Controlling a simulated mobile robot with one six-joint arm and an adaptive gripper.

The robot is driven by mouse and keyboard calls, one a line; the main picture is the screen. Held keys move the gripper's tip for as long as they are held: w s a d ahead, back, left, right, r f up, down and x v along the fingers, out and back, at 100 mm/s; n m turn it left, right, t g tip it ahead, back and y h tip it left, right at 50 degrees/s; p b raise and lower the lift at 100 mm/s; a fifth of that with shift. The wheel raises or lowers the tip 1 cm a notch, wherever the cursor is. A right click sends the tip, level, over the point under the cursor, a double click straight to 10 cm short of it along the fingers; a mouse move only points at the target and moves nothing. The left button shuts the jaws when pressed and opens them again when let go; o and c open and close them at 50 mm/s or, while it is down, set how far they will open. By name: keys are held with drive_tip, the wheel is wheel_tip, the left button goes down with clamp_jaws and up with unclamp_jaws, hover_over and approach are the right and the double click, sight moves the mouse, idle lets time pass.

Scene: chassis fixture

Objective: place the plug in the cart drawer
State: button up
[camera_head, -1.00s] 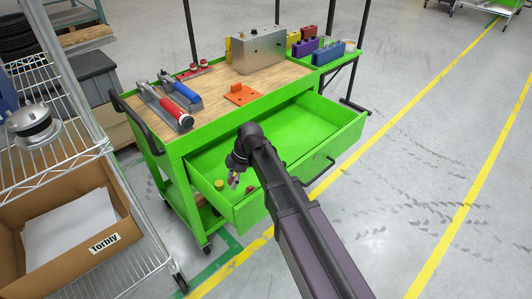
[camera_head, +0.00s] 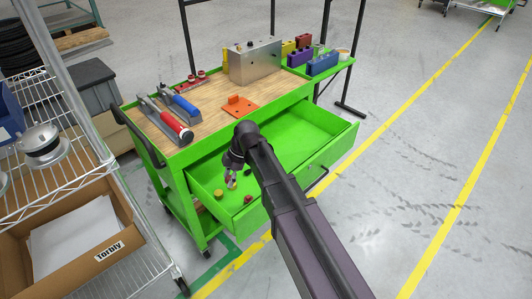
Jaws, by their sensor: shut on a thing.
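The open green cart drawer (camera_head: 300,142) sticks out from the front of the cart. My gripper (camera_head: 231,182) points down over the left part of the drawer. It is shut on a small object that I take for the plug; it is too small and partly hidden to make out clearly. A round yellow-brown piece (camera_head: 218,194) lies on the drawer floor, left of and nearer than my gripper. A small dark red piece (camera_head: 248,198) lies near the drawer's front wall, to the right. My arm hides the middle of the drawer.
The cart's wooden top (camera_head: 200,97) carries red and blue clamps, an orange bracket (camera_head: 239,106) and a metal box (camera_head: 254,62). Coloured blocks (camera_head: 322,62) stand on the green side shelf. A wire rack with a cardboard box (camera_head: 75,245) stands left. The drawer's right part is bare.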

wheel_tip(320, 180, up, 32)
drive_tip(key=p, duration=3)
drive_tip(key=shift+p, duration=0.3)
drive_tip(key=shift+a, duration=0.1)
